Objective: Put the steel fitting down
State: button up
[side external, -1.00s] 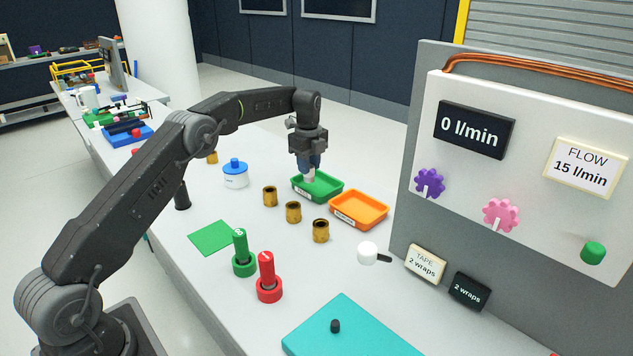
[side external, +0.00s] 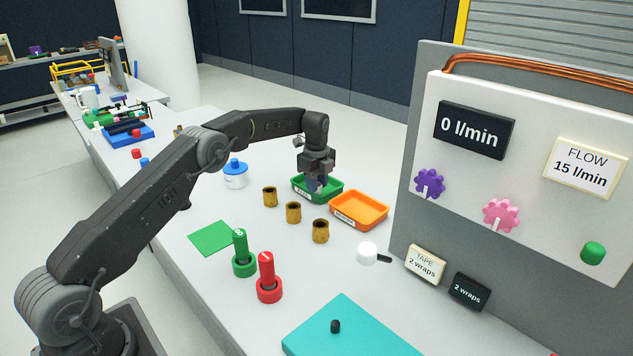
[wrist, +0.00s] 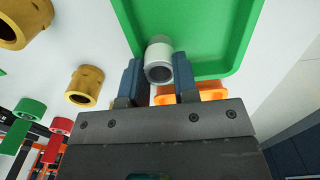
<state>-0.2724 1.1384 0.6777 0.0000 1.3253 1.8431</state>
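The steel fitting (wrist: 159,60) is a short pale grey cylinder with a dark bore. In the wrist view it sits between the blue fingertips of my gripper (wrist: 157,72), which appear to touch it on both sides. My gripper (side external: 315,184) is low over the green tray (side external: 333,197) in the side view, fingers pointing down into it. The fitting is mostly hidden there by the fingers. The green tray (wrist: 215,25) lies beneath the fitting in the wrist view. I cannot tell for sure whether the fitting touches the tray floor.
An orange tray (side external: 359,222) is just right of the green one. Several brass fittings (side external: 293,212) stand in front of the trays. A white pot with blue lid (side external: 235,177) is to the left. Green (side external: 241,252) and red (side external: 268,279) upright pieces stand nearer.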

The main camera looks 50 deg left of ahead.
jog(key=o, duration=0.5)
jog(key=shift+c, duration=0.2)
jog(key=shift+r, duration=0.1)
jog(key=s+d+r+n+t, duration=0.1)
jog(key=s+d+r+n, duration=0.15)
jog(key=r, duration=0.75)
jog(key=s+d+r+n+t, duration=0.1)
jog(key=s+d+r+n, duration=0.2)
jog(key=r, duration=0.7)
jog(key=s+d+r+n, duration=0.3)
jog(key=s+d+r, duration=0.2)
jog(key=s, duration=0.5)
jog(key=s+d+f+n+t, duration=0.1)
jog(key=s+d+f+n, duration=0.1)
jog(key=s, duration=0.6)
jog(key=s+d+f+n+t, duration=0.1)
jog(key=s+n, duration=0.3)
jog(key=s, duration=0.4)
jog(key=s+d+f+n+t, duration=0.1)
jog(key=s+d+f+n, duration=0.2)
jog(key=s, duration=0.6)
jog(key=shift+d+f+t, duration=0.2)
jog(key=shift+f+t, duration=0.1)
jog(key=shift+n, duration=0.25)
